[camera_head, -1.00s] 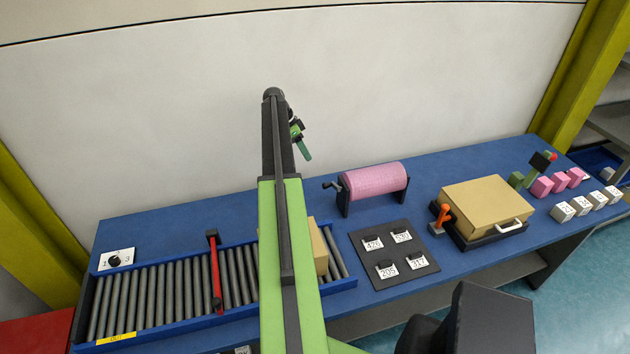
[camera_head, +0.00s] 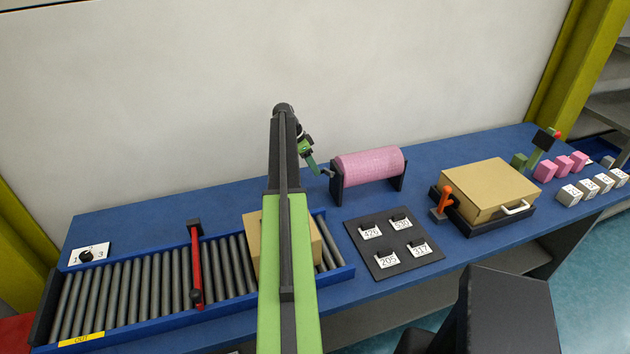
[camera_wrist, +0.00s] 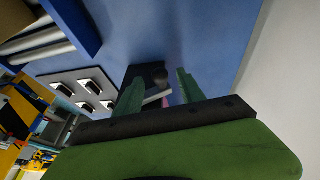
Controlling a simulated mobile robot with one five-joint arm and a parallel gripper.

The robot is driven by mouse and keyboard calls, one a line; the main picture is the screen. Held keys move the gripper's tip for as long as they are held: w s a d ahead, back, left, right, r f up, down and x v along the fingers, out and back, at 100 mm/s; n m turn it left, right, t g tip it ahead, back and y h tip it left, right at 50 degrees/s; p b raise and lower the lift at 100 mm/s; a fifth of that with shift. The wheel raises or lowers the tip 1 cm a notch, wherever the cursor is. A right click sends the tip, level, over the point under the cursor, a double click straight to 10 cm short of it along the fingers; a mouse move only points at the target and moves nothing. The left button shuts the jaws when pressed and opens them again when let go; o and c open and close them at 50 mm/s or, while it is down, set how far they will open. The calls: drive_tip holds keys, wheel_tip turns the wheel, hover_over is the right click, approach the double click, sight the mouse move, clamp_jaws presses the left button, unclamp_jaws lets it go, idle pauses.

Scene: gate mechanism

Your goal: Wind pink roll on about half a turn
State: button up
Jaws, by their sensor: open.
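The pink roll (camera_head: 370,165) lies level between two dark uprights on the blue table, right of my arm in the head view. Its crank, at the left end, is mostly hidden behind my gripper (camera_head: 318,168). In the wrist view, my gripper (camera_wrist: 156,90) is open, with two green fingers apart. A small bit of pink roll (camera_wrist: 165,101) shows between the fingers.
A dark board with number cards (camera_head: 393,246) lies in front of the roll. A roller conveyor with a red bar (camera_head: 196,268) and a cardboard box (camera_head: 254,240) is to the left. A tan case (camera_head: 487,190) and orange lever (camera_head: 444,198) are to the right.

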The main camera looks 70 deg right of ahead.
drive_tip(key=shift+b+x, duration=0.3)
drive_tip(key=shift+x, duration=0.6)
drive_tip(key=shift+r, duration=0.1)
clamp_jaws()
idle(0.6)
